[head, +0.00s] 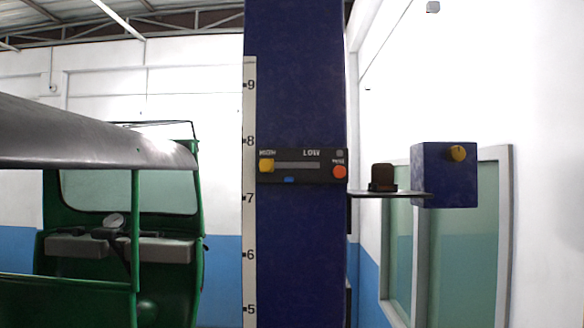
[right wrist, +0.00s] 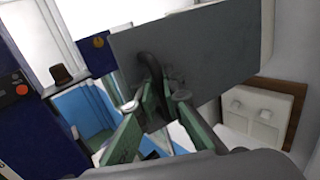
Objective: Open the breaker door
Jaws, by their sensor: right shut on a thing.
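The breaker door (right wrist: 200,50) is a dark grey panel across the upper middle of the right wrist view. It stands swung out from the breaker box (right wrist: 262,112) at the right, whose pale inside with white knob-like parts shows. A black curved handle (right wrist: 150,68) sits on the door face. My right gripper (right wrist: 160,100) has green-sided fingers and is shut on the handle, which partly hides between them. Neither the door nor my right gripper shows in the head view. My left gripper is in neither view.
In the head view a blue lift column (head: 295,240) with a control panel (head: 302,166) stands ahead. A blue box (head: 444,175) with a yellow knob sticks out at its right, beside a thin shelf (head: 390,194). A green rickshaw (head: 135,220) stands at the left.

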